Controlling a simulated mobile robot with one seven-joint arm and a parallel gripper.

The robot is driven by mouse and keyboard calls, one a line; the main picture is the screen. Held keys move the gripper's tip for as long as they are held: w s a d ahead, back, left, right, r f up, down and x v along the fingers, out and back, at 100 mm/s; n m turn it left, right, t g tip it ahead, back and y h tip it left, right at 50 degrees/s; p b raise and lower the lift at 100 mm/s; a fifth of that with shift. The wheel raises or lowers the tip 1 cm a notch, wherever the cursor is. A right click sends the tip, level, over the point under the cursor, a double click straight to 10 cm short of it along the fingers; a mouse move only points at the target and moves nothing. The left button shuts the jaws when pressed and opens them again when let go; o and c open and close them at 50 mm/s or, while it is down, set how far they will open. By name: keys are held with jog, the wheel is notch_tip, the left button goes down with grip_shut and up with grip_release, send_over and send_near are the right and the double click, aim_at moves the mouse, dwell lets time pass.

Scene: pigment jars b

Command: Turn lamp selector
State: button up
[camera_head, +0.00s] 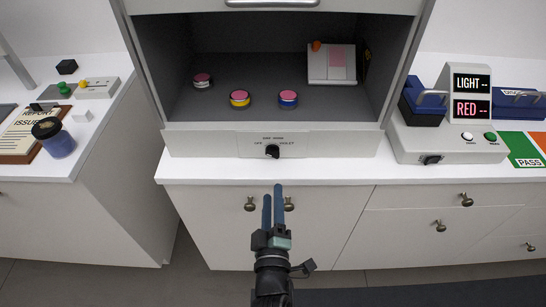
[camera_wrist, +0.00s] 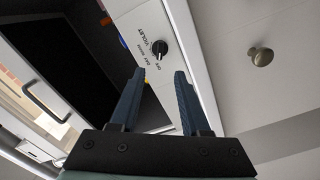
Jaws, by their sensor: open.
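The lamp selector (camera_head: 272,151) is a small black knob on the pale front panel below the open cabinet. My gripper (camera_head: 272,190) has two blue fingers, parted and empty, below and in front of the panel. In the wrist view my gripper (camera_wrist: 158,75) is also open, with a gap between the fingers and the knob. Nothing hides the knob.
A white counter strip (camera_head: 330,172) lies before the panel. At right is a device with LIGHT and RED displays (camera_head: 472,95). Cupboard knobs (camera_head: 289,204) show below.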

aim_at(273, 157)
jog(key=w+b, duration=0.8)
jog(key=w, duration=0.2)
jog(key=shift+f+b, duration=0.15)
jog(key=shift+b, duration=0.15)
jog(key=shift+w, duration=0.7)
grip_shut()
